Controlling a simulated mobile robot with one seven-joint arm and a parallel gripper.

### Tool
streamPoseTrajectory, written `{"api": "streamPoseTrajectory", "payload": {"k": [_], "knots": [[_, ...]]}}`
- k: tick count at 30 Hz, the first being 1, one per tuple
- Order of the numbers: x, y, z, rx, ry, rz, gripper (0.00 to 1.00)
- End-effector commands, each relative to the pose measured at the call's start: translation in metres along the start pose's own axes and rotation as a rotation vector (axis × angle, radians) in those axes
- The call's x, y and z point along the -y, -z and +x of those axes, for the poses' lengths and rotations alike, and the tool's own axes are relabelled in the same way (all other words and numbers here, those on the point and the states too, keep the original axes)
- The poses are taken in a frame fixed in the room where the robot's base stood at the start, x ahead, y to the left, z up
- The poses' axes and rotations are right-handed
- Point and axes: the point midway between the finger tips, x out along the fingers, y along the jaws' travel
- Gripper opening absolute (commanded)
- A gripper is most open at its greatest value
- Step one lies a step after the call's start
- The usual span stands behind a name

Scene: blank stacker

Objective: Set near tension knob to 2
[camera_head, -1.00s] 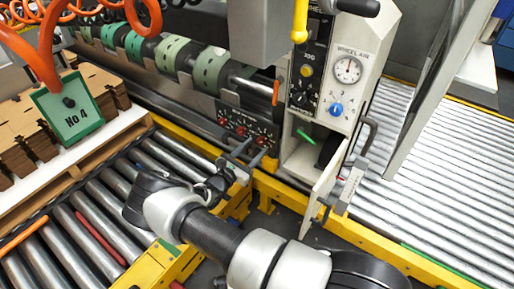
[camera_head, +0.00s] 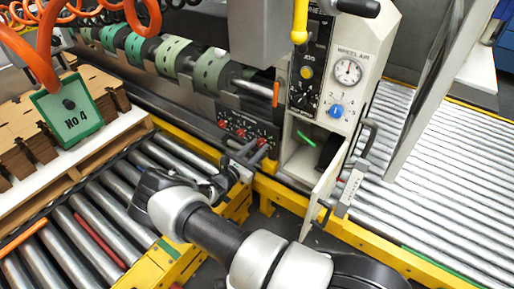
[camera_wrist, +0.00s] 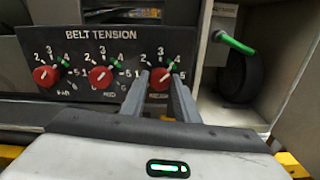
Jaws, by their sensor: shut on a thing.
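The belt tension panel (camera_wrist: 120,48) has three red knobs, each with a numbered dial and a green mark near 4. The rightmost is the near tension knob (camera_wrist: 160,82); its lower label is partly hidden. My gripper (camera_wrist: 160,77) has one finger on each side of this knob and is shut on it. The knob's pointer is too small to read surely. The middle knob (camera_wrist: 99,77) and left knob (camera_wrist: 45,76) stand apart from my fingers. In the head view my gripper (camera_head: 252,151) reaches the right end of the panel (camera_head: 235,118).
A white control cabinet (camera_head: 376,60) with a gauge and a blue knob stands right of the panel. Its low open bay holds a green handle (camera_wrist: 235,45) and a dark wheel (camera_wrist: 240,78), close to my right finger. Yellow rails and rollers (camera_head: 95,225) lie below.

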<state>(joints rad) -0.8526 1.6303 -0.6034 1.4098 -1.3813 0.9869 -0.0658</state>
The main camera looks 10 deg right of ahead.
Motion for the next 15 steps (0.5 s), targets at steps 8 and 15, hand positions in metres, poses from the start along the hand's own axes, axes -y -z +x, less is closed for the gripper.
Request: {"api": "streamPoseTrajectory", "payload": {"k": [8,15], "knots": [[0.0000,0.0001,-0.0002,-0.001,0.001,-0.128,0.06],[0.0000,0.0002,-0.0002,-0.001,0.001,-0.337,0.06]]}}
